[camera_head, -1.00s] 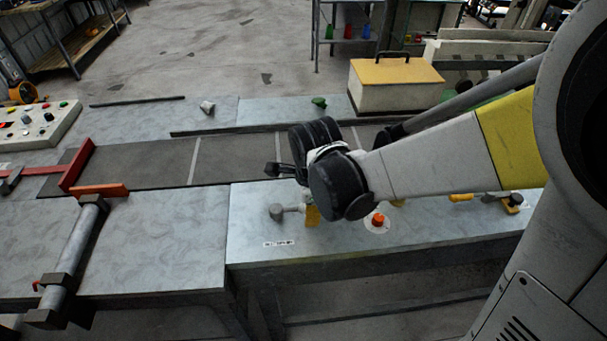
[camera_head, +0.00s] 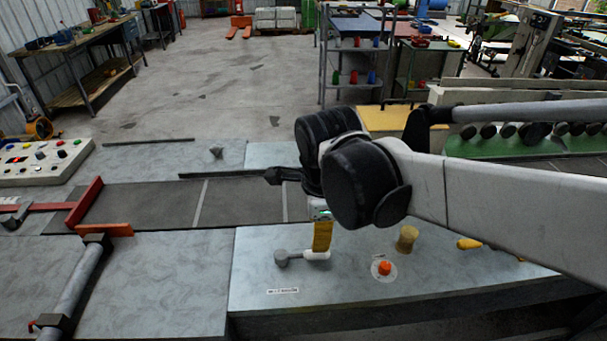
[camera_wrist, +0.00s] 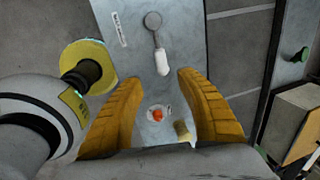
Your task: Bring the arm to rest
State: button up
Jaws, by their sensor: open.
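My gripper (camera_head: 322,237) points down above the near grey bench top, in front of my dark wrist joint in the head view. One yellow finger shows there. In the wrist view, both yellow fingers of my gripper (camera_wrist: 158,80) stand wide apart with nothing held between them. A lever with a grey round knob and white handle (camera_head: 312,255) lies below the fingers; it also shows in the wrist view (camera_wrist: 161,62). A red-orange button (camera_head: 384,268) on a white disc is right of it; it shows between the fingers in the wrist view (camera_wrist: 157,115).
A yellow cylinder (camera_head: 407,238) and a yellow-handled item (camera_head: 469,243) stand near the button. A dark conveyor strip (camera_head: 240,202) runs behind. A red bracket (camera_head: 86,203) and button panel (camera_head: 40,162) are left. A yellow-topped box (camera_head: 388,120) is partly behind my arm.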

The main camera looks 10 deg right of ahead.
dwell(0.4)
jog(key=s+d+n+t+b, duration=0.1)
jog(key=s+d+n+t, duration=0.1)
jog(key=d+n, duration=0.3)
jog(key=s+d+f+n+t+b, duration=0.1)
jog(key=s+d+n, duration=0.4)
jog(key=n, duration=0.8)
jog(key=shift+s+d+f+n+t+b, duration=0.2)
jog(key=shift+d+n+t+b, duration=0.25)
jog(key=shift+t, duration=0.55)
jog(key=shift+a, duration=0.1)
